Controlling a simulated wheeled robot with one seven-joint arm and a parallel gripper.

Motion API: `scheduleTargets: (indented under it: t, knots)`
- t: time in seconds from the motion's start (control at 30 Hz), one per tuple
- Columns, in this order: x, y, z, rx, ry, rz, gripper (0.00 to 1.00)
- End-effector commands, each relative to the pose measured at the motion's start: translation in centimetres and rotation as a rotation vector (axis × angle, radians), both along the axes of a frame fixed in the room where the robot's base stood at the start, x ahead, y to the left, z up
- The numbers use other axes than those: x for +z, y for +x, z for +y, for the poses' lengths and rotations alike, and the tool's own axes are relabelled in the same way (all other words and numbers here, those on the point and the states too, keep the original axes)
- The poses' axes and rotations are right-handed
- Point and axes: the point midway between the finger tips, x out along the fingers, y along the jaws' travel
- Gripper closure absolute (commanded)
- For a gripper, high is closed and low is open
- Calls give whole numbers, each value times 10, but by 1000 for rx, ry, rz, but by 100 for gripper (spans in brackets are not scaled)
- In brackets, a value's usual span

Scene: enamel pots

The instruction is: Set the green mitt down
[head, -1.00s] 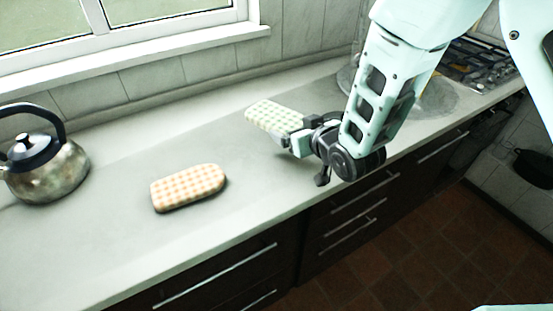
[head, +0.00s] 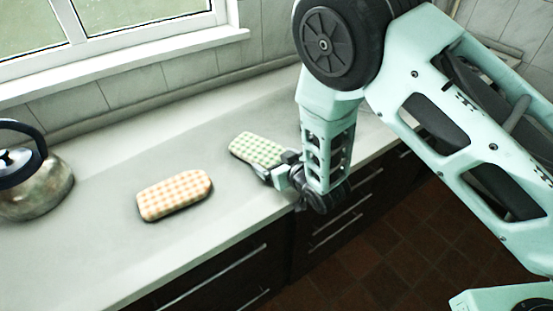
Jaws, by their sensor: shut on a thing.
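The green checked mitt (head: 257,149) is at the middle of the counter, to the right of the orange mitt. My gripper (head: 277,172) is shut on its near right end. The mitt looks low, at or just above the counter top; I cannot tell whether it touches. My arm hides part of the counter to the right of it.
An orange checked mitt (head: 175,195) lies on the grey counter (head: 100,255). A metal kettle (head: 38,192) with a dark handle stands at the far left. The counter between the two mitts is clear. A window sill (head: 150,54) runs along the back.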

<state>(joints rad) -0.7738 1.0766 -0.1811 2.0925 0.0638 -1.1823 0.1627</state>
Motion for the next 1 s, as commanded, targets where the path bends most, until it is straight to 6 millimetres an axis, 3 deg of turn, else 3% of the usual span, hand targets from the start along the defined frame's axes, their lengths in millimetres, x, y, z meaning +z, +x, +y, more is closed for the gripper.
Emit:
scheduleTargets:
  t: [0.27, 0.3, 0.67, 1.0]
  knots:
    - [-4, 0, 0, 0, 1, -1, 32]
    - [-2, 0, 0, 0, 0, 0, 0]
    - [2, -4, -3, 0, 1, 0, 0]
    - [25, -56, -35, -1, 0, 0, 0]
